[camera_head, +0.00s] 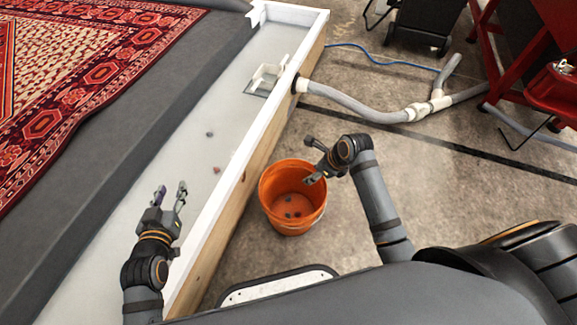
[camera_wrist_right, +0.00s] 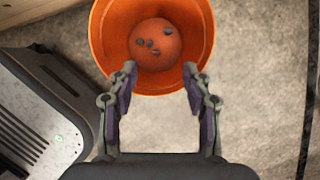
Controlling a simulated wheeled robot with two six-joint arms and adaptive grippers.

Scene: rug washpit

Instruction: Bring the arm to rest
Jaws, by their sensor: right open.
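My right gripper (camera_head: 311,161) is open and empty above the right rim of an orange bucket (camera_head: 269,205). In the right wrist view, its two fingers (camera_wrist_right: 160,72) are spread apart at the near edge of the bucket (camera_wrist_right: 98,35), with nothing between them. Several small dark lumps (camera_head: 291,214) lie on the bucket's floor. My left gripper (camera_head: 169,190) is open and empty over the pale trough at the left, its fingers pointing away from me.
A white-rimmed trough (camera_head: 240,125) with wooden sides holds small pebbles (camera_head: 216,170) and a white fitting (camera_head: 267,74). A patterned red rug (camera_head: 70,70) lies on the grey platform. A grey hose (camera_head: 360,109) and a red frame (camera_head: 550,95) are at the right.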

